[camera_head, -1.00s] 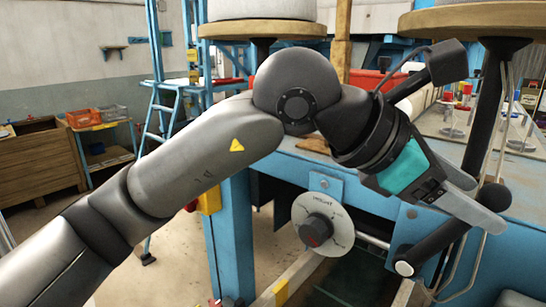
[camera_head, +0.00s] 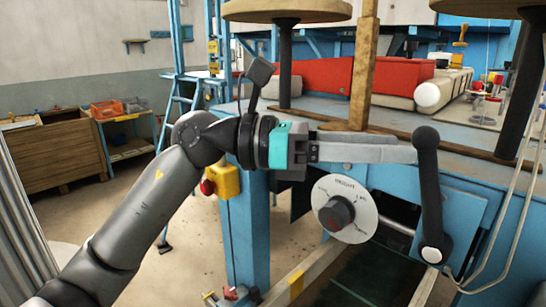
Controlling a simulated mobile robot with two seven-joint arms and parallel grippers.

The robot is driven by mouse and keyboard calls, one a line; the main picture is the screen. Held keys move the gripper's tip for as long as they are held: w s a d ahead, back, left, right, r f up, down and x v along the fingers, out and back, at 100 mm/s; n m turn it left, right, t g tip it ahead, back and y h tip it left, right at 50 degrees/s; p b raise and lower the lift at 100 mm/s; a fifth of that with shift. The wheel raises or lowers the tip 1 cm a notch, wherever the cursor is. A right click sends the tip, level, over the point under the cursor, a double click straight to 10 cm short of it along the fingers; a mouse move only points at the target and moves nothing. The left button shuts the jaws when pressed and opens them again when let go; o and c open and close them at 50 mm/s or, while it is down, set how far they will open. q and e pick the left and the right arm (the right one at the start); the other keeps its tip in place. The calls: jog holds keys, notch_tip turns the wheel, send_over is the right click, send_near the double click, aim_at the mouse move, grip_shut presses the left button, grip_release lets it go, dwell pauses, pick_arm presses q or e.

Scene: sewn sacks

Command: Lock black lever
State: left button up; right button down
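The black lever (camera_head: 429,195) stands nearly upright at the right of the blue machine, its pivot with a pale cap at the bottom and its rounded end on top. My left gripper (camera_head: 412,150) comes in level from the left. Its grey fingertips reach the lever's top end and appear to touch it or lie just behind it. The fingers overlap in this view, so their gap and any hold on the lever are hidden. My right gripper is out of view.
A round dial with a black knob (camera_head: 336,213) sits below the fingers. A yellow box with a red button (camera_head: 224,180) is on the blue post. A wooden post (camera_head: 364,65) and round wooden platforms stand above the blue table. Thin cables hang right of the lever.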

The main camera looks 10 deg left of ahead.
pick_arm(q)
jog(key=a+b, duration=0.3)
jog(key=a, duration=0.8)
jog(key=w+a+f+n+t+h, duration=0.1)
jog(key=w+f+n+t+h, duration=0.1)
jog(key=w+n+t, duration=0.2)
jog(key=w+a+f+n+t+h, duration=0.1)
jog(key=w+n+t, duration=0.2)
jog(key=n+t, duration=0.4)
jog(key=shift+w+a+f+n+h+b, duration=0.3)
jog(key=shift+w+f+n+h, duration=0.1)
jog(key=shift+n, duration=1.7)
